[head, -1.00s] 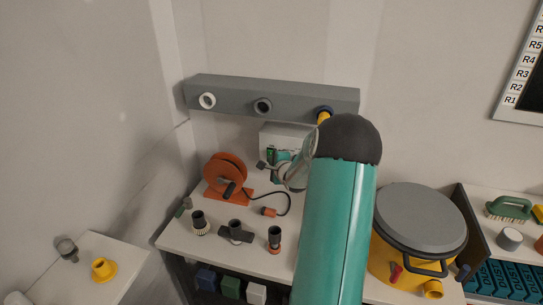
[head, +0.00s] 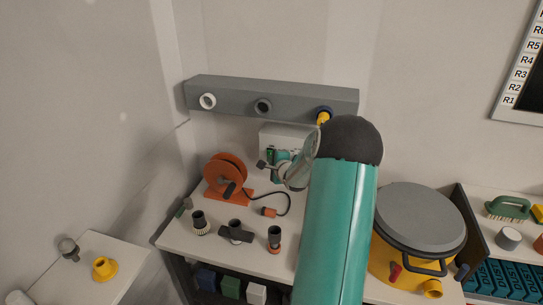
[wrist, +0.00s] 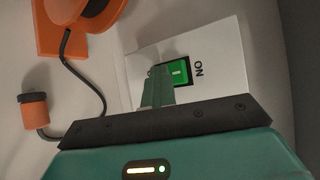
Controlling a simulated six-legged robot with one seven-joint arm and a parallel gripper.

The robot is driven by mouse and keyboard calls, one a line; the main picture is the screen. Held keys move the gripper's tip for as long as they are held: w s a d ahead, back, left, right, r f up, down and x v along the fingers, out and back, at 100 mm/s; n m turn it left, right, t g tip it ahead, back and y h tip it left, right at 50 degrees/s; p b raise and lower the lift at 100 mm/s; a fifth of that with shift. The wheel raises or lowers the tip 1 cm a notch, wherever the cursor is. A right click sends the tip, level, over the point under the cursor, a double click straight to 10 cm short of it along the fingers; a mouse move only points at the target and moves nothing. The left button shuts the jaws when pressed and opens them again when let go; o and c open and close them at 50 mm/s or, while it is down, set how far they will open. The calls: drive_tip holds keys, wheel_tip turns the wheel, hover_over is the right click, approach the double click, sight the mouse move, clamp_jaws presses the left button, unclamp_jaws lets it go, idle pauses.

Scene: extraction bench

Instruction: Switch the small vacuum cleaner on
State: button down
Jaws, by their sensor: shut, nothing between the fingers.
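A white box (head: 270,134) stands on the bench against the back wall. Its face carries a green rocker switch (wrist: 181,72) in a dark frame, with the word ON printed beside it. My gripper (wrist: 157,76) is shut and empty, its green fingers in front of the white face and overlapping one end of the switch. I cannot tell whether the tips touch it. In the head view my gripper (head: 267,167) is just in front of the box, and my arm hides the box's right part. A yellow drum (head: 390,268) with a grey lid stands to the right.
An orange reel (head: 226,178) with a black cord and an orange plug (head: 269,212) lies left of my gripper. Several dark nozzles stand on the bench front. A grey rail (head: 235,96) with round ports runs above.

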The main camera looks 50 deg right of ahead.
drive_tip(key=shift+d+r, duration=0.15)
drive_tip(key=shift+d, duration=0.3)
drive_tip(key=shift+f, duration=0.2)
drive_tip(key=shift+s+a, duration=0.1)
idle(0.3)
drive_tip(key=a, duration=0.1)
drive_tip(key=s+a, duration=0.1)
drive_tip(key=a, duration=0.1)
drive_tip(key=s+a, duration=0.1)
drive_tip(key=a, duration=0.1)
drive_tip(key=shift+f, duration=0.35)
drive_tip(key=shift+r, duration=0.1)
idle(0.5)
